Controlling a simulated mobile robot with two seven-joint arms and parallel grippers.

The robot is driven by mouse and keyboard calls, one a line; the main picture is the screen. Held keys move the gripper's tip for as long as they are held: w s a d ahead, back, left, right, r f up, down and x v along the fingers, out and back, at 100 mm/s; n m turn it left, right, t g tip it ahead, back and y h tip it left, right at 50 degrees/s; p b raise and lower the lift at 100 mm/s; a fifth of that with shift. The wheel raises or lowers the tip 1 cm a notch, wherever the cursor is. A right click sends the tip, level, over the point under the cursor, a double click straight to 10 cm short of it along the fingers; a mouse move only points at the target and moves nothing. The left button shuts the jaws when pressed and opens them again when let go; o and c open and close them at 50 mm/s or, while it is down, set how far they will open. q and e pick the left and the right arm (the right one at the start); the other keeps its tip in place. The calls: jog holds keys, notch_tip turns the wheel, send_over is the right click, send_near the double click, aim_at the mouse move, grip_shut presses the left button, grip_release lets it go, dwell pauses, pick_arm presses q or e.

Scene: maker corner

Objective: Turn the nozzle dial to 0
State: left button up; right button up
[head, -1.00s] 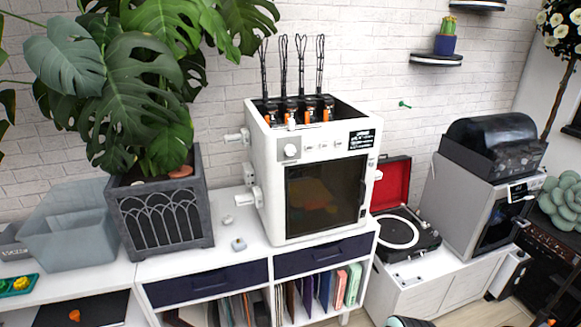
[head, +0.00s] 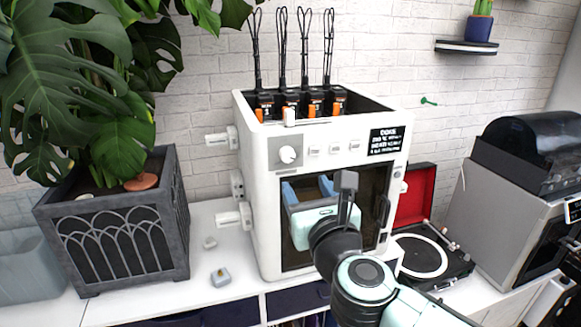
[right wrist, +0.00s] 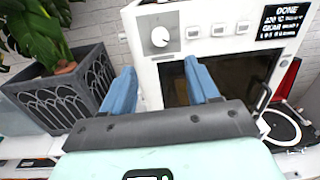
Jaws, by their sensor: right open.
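The nozzle dial (head: 288,155) is a round white knob on a grey square plate at the upper left of the white machine's front (head: 262,200). In the right wrist view the dial (right wrist: 160,37) is ahead of the fingers, with a small dark mark on its face. My right gripper (head: 307,188) is open and empty, with blue fingers in front of the machine's dark window, below and right of the dial in the head view. In the right wrist view the open fingers (right wrist: 162,88) point at the machine, apart from the dial. My left gripper is out of view.
A grey planter (head: 120,240) with a large plant stands left of the machine. Small buttons and a black display (head: 386,141) are right of the dial. A record player (head: 425,255) is at the right. Small loose parts (head: 221,277) lie on the white cabinet top.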

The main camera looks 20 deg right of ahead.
aim_at(289, 157)
jog(key=w+p, duration=0.1)
jog(key=w, duration=0.5)
jog(key=w+p, duration=0.1)
jog(key=w, duration=0.5)
jog(key=shift+w+d+f, duration=0.15)
jog(key=shift+w, duration=0.1)
jog(key=c, duration=1)
